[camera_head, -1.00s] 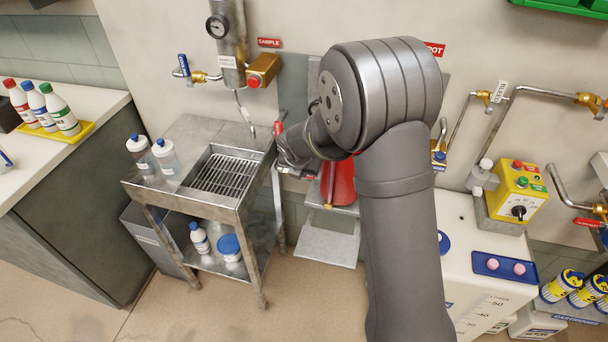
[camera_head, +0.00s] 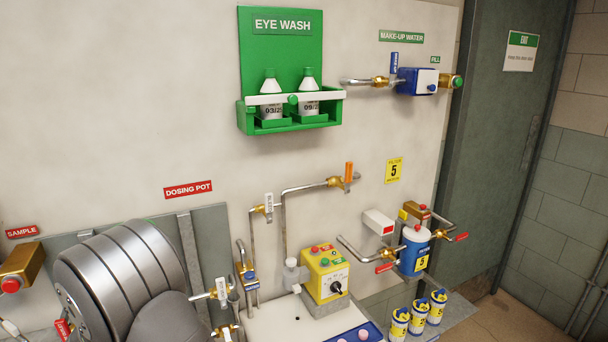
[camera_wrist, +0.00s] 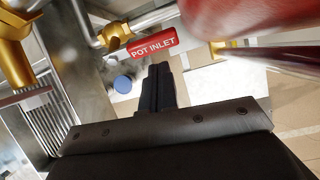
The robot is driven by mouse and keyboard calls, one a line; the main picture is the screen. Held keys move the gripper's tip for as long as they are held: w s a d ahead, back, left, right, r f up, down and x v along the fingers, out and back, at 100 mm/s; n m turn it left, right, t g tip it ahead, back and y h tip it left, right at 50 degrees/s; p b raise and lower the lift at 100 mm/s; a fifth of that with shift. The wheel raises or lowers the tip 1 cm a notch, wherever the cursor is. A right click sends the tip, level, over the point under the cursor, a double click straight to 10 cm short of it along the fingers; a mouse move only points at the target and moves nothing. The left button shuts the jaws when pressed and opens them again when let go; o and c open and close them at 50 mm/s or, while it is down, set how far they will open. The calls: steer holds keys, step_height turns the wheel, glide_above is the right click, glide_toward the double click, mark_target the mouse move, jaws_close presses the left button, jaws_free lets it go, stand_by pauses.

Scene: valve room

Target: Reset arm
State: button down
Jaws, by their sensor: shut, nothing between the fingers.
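My gripper (camera_wrist: 158,88) shows in the wrist view, its two dark fingers pressed together with nothing between them. A red "POT INLET" tag (camera_wrist: 153,46) hangs just beyond the fingertips; I cannot tell whether they touch. A blurred red body (camera_wrist: 235,25) fills the upper right of the wrist view, close to the gripper. In the head view only the grey upper part of my arm shows at the lower left; the gripper is out of that picture.
Brass fittings (camera_wrist: 14,45) and a metal drain grating (camera_wrist: 42,118) are at the wrist view's left. The head view shows a dosing pot sign (camera_head: 188,189), a green eye wash station (camera_head: 290,110), a yellow control box (camera_head: 326,275), a blue cartridge housing (camera_head: 414,250) and several valves on the wall.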

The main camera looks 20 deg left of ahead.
steer(key=shift+x, duration=1.05)
steer(key=c, duration=0.6)
jaws_free()
steer(key=o, duration=0.4)
steer(key=shift+s+d+f, duration=0.1)
steer(key=shift+s+d, duration=0.1)
steer(key=shift+s, duration=0.05)
steer(key=shift+o, duration=1)
steer(key=s+d+t+h, duration=0.2)
steer(key=s+d+t, duration=0.1)
steer(key=d, duration=0.3)
steer(key=shift+s+f, duration=0.35)
steer(key=shift+s, duration=0.5)
steer(key=s+d+r+n+t+y, duration=0.1)
steer(key=s+r+t+y, duration=0.5)
steer(key=s+r+y, duration=0.65)
steer(key=w+a+h, duration=0.1)
steer(key=w+a, duration=0.5)
steer(key=shift+a+r+h, duration=0.2)
steer(key=shift+a+h, duration=0.15)
